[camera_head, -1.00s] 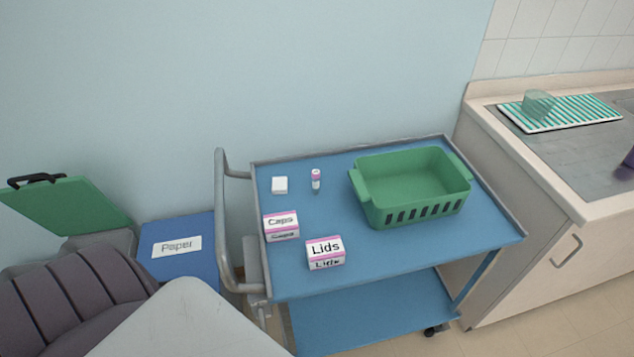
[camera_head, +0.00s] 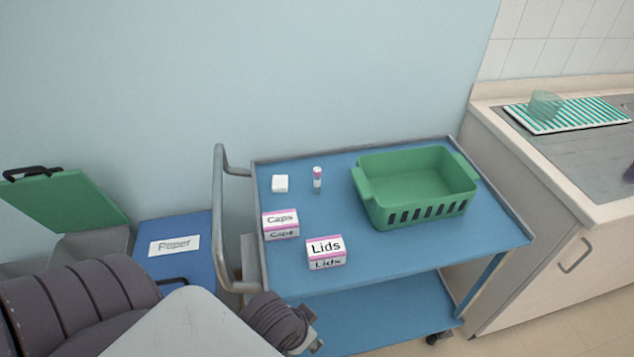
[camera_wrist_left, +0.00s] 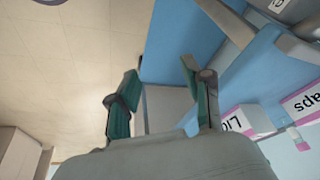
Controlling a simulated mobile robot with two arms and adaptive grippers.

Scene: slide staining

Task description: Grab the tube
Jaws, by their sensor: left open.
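A small pale item with a pink part (camera_wrist_left: 296,136) at the right of the left wrist view may be this tube. My left gripper (camera_wrist_left: 158,98) is open and empty in the left wrist view, with its two fingers apart beside the cart. In the head view my left arm shows at the lower left, below the cart's front edge, and its fingers are not clear. My right gripper is not in view.
A green basket (camera_head: 415,187) stands right of the tube. A Caps box (camera_head: 281,225) and a Lids box (camera_head: 326,254) stand in front of it. A white block (camera_head: 280,184) lies to its left. A grey handle (camera_head: 219,220) rises at the cart's left side.

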